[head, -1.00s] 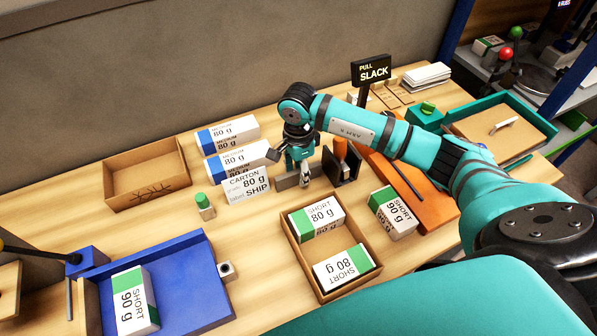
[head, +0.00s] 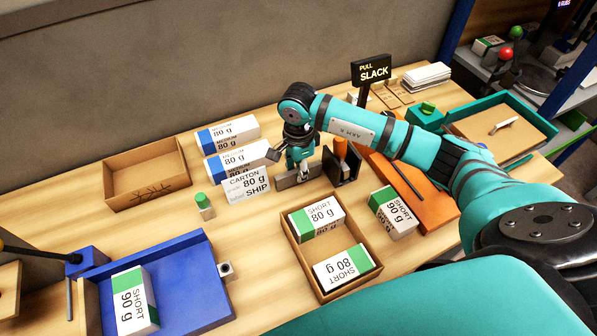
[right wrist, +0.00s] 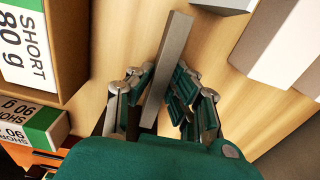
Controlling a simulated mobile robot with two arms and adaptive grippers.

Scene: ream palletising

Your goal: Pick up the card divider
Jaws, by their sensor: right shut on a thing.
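The card divider, a thin grey strip standing on its long edge (head: 285,182), is on the wooden table behind the open carton of reams. In the right wrist view the divider (right wrist: 168,62) runs between the fingers. My right gripper (head: 301,172) points down over it and is shut on it, with a finger on each face; it also shows in the right wrist view (right wrist: 158,92). The fingers hide part of the strip. I cannot tell whether its lower edge touches the table. My left gripper is not in view.
A dark holder with an orange-handled tool (head: 341,152) stands close at the right. An open carton (head: 291,252) with two visible reams lies in front. An empty carton (head: 112,195) stands far left.

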